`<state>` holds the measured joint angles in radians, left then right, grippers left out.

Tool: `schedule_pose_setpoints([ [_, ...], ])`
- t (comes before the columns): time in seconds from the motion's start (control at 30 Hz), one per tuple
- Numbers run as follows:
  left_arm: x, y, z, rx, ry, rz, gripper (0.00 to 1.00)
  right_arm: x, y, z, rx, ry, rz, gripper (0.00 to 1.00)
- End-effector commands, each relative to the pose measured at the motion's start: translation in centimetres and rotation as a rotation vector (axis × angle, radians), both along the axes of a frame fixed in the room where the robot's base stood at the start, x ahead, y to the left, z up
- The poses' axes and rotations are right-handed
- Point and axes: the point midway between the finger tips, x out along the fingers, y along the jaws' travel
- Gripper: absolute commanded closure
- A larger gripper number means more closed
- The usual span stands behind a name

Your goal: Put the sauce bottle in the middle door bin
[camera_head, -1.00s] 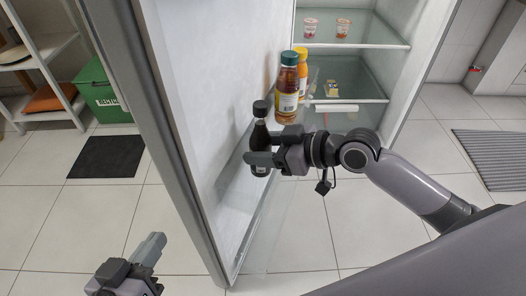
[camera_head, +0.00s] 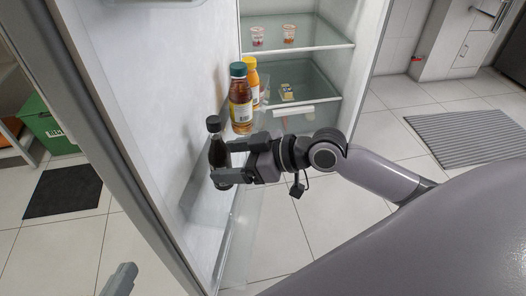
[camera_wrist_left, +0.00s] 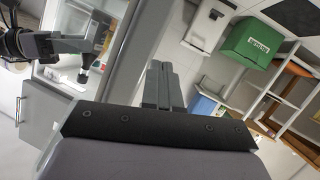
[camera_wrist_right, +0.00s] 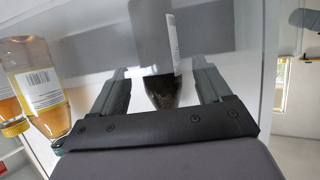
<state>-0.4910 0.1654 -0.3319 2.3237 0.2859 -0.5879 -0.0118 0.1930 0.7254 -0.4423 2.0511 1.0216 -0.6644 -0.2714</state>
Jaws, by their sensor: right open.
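The sauce bottle (camera_head: 216,152), dark with a dark cap, stands upright at the inner face of the open fridge door. My right gripper (camera_head: 223,161) is open, with its fingers on either side of the bottle. In the right wrist view the bottle (camera_wrist_right: 162,55) shows between the spread fingers (camera_wrist_right: 160,80); I cannot tell if they touch it. A clear door bin (camera_head: 228,205) runs along the door at and below the bottle; its edges are faint, and the bottle's base is partly hidden by a finger. My left gripper (camera_wrist_left: 163,85) is shut and empty, low in front of the door.
A teal-capped bottle (camera_head: 240,100) and a yellow-capped bottle (camera_head: 251,78) stand on the door close behind the sauce bottle. Fridge shelves (camera_head: 310,82) hold small cups and a package. The door's outer edge (camera_head: 110,120) lies between my two arms.

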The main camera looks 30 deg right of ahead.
Motion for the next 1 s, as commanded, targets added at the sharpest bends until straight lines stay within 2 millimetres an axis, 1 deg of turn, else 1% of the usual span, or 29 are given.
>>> schedule_pose_setpoints([
  [0.03, 0.0, -0.1, 0.3, -0.005, 0.010, -0.003, 1.00, -0.6, -0.6, 0.5, -0.005, 0.001, 0.001, 0.22],
  [0.2, 0.1, -0.6, 0.0, -0.029, 0.046, -0.010, 1.00, -2.3, -2.4, 1.5, -0.005, 0.002, 0.001, 0.22],
  [0.3, 0.3, -0.8, 0.1, -0.043, 0.054, -0.009, 1.00, -3.2, -3.5, 1.9, -0.005, 0.002, 0.001, 0.22],
  [0.53, 0.6, -0.8, 0.5, -0.033, 0.047, -0.005, 1.00, -5.0, -5.4, 3.0, -0.004, 0.003, 0.000, 0.22],
  [0.73, 0.6, -0.5, 0.4, -0.017, 0.047, 0.001, 1.00, -5.9, -6.4, 3.6, -0.003, 0.001, 0.000, 0.22],
  [1.0, 0.0, -0.3, -0.2, -0.009, 0.063, 0.004, 1.00, -6.2, -6.7, 3.9, 0.000, -0.001, 0.001, 0.22],
])
